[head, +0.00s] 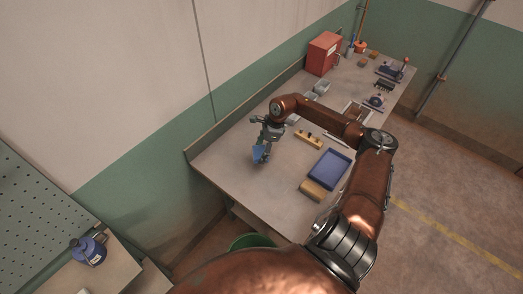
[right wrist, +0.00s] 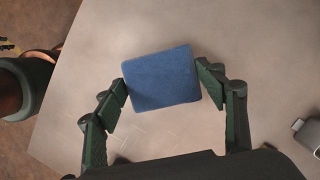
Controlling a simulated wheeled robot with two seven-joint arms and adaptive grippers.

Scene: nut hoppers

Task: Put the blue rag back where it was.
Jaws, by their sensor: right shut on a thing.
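The blue rag (head: 259,154) is held in my right gripper (head: 265,149) over the near left part of the workbench (head: 225,160). In the right wrist view the rag (right wrist: 162,78) is a flat blue rectangle between the two fingers of my right gripper (right wrist: 162,85). The left finger meets its left edge and the right finger lies along its right edge. Bare bench top shows around the rag; I cannot tell how high above it the rag is. My left gripper is not in view.
A blue tray (head: 326,170) and a tan block (head: 312,190) lie right of the rag. A yellow block (head: 308,140) lies behind them. A red cabinet (head: 323,53) stands farther back. A green bin (head: 252,241) sits below the bench's near edge.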

